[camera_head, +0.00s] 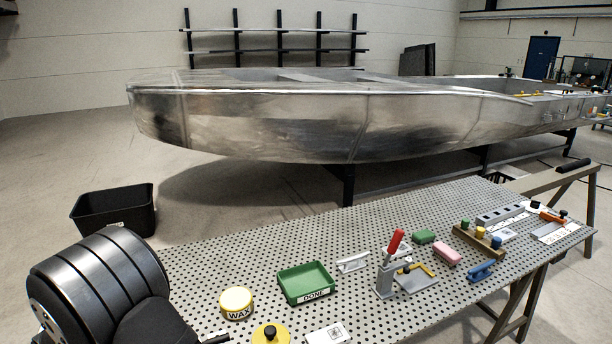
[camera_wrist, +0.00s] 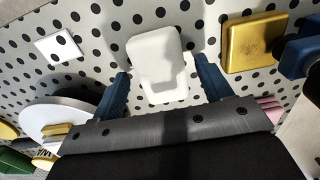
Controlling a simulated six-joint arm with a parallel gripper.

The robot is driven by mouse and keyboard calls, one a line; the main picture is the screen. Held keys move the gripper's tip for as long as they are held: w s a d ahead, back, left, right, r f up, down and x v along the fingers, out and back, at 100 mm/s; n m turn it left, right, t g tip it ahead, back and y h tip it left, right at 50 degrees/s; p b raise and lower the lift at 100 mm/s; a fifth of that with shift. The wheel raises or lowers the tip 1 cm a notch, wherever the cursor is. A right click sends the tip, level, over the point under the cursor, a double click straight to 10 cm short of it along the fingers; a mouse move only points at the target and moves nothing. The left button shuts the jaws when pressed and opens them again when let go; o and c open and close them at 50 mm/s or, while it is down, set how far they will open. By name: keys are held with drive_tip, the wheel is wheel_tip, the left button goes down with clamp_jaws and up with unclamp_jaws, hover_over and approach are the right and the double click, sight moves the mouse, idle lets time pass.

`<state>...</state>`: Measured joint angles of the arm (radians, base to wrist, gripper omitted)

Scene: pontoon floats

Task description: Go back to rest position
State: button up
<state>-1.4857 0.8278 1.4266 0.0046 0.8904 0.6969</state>
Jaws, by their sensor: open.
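In the wrist view my gripper (camera_wrist: 163,72) is open, with its two blue fingers spread wide apart. A white rounded block (camera_wrist: 157,58) shows between the fingers, with visible space on both sides. I cannot tell how far above it the fingertips are. In the camera_head view my gripper is not in view; only part of my dark arm shows at the lower left.
The perforated bench (camera_head: 225,262) holds a green DONE tray (camera_head: 306,283), a yellow WAX tin (camera_head: 237,302), a red-handled clamp (camera_head: 394,245), a pink block (camera_head: 446,253) and a green block (camera_head: 424,236). A black bin (camera_head: 113,212) and metal boat (camera_head: 330,125) stand beyond. A gold block (camera_wrist: 252,43) lies right of my gripper.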

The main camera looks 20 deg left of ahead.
wheel_tip(320, 180, up, 12)
wheel_tip(320, 180, down, 12)
drive_tip(key=shift+f, duration=0.15)
wheel_tip(320, 180, up, 5)
drive_tip(key=shift+w+f, duration=0.1)
drive_tip(key=w+d+r, duration=0.7)
drive_tip(key=w, duration=0.2)
drive_tip(key=shift+m, duration=0.8)
drive_tip(key=w+d, duration=0.1)
drive_tip(key=w, duration=0.2)
drive_tip(key=w+d+f, duration=0.1)
drive_tip(key=w+d, duration=0.1)
drive_tip(key=w, duration=0.2)
drive_tip(key=w+d+f, duration=0.1)
drive_tip(key=w, duration=0.3)
drive_tip(key=shift+w+d, duration=0.1)
drive_tip(key=shift+d, duration=0.1)
drive_tip(key=w+d+f+m, duration=0.1)
drive_tip(key=w+d, duration=0.7)
drive_tip(key=d, duration=0.1)
drive_tip(key=w+d+f+m, duration=0.2)
drive_tip(key=w+d, duration=0.6)
drive_tip(key=d, duration=0.1)
drive_tip(key=w+d+f+m, duration=0.1)
drive_tip(key=w+d+f, duration=0.1)
drive_tip(key=w+d, duration=0.6)
drive_tip(key=shift+w+d+m, duration=0.4)
drive_tip(key=shift+d, duration=0.2)
